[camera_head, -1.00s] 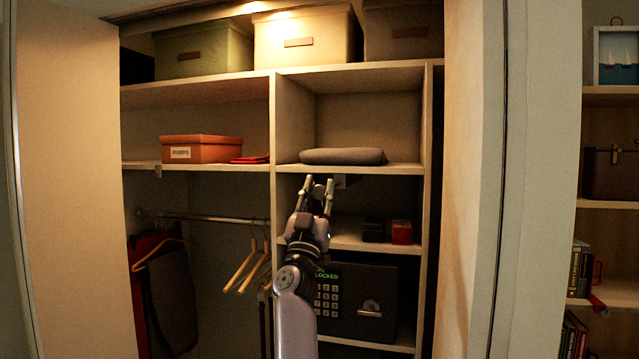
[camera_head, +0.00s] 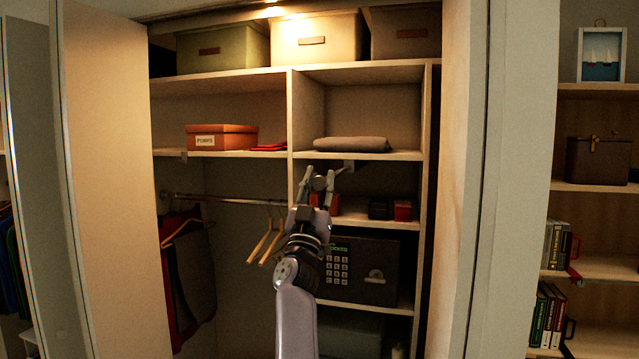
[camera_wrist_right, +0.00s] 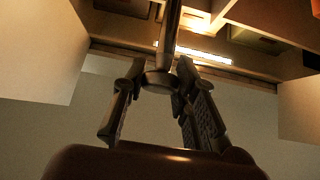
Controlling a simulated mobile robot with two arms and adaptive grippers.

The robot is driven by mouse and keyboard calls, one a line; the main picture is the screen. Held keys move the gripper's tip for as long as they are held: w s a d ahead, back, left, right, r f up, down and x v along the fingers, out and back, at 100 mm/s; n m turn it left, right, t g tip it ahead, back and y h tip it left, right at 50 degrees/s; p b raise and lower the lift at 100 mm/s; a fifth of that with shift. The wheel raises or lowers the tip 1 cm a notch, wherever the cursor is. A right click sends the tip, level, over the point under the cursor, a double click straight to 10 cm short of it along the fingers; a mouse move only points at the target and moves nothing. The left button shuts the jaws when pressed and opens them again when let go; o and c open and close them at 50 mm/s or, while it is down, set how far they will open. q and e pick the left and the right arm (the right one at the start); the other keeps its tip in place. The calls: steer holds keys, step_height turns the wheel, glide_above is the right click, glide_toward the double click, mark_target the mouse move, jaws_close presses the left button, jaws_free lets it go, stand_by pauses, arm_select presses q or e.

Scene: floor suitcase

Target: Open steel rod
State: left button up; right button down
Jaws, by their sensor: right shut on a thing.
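A thin steel rod (camera_wrist_right: 172,30) with a round end knob (camera_wrist_right: 160,80) runs down from the top of the right wrist view to between the fingers. In the head view the knob (camera_head: 319,183) sits between the fingertips of my right gripper (camera_head: 318,178), just below the middle shelf. A small bracket (camera_head: 348,165) is under that shelf's front edge, close to the gripper; the rod between them is hard to make out. My right gripper, also in the wrist view (camera_wrist_right: 158,92), is shut on the rod at its knob end. My left gripper is not in view.
A hanging rail (camera_head: 240,200) with wooden hangers (camera_head: 262,245) is left of my right arm. A safe (camera_head: 370,275) stands behind and below the gripper. A folded grey cloth (camera_head: 350,144) lies on the shelf above. The closet door (camera_head: 110,180) stands at left.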

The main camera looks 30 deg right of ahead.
steer(key=c, duration=1.5)
jaws_free()
steer(key=shift+r, duration=0.1)
steer(key=shift+o, duration=1)
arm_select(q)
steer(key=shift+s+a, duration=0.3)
arm_select(e)
steer(key=v, duration=0.7)
steer(key=shift+a+f, duration=0.15)
steer(key=shift+f, duration=0.1)
steer(key=shift+s, duration=0.1)
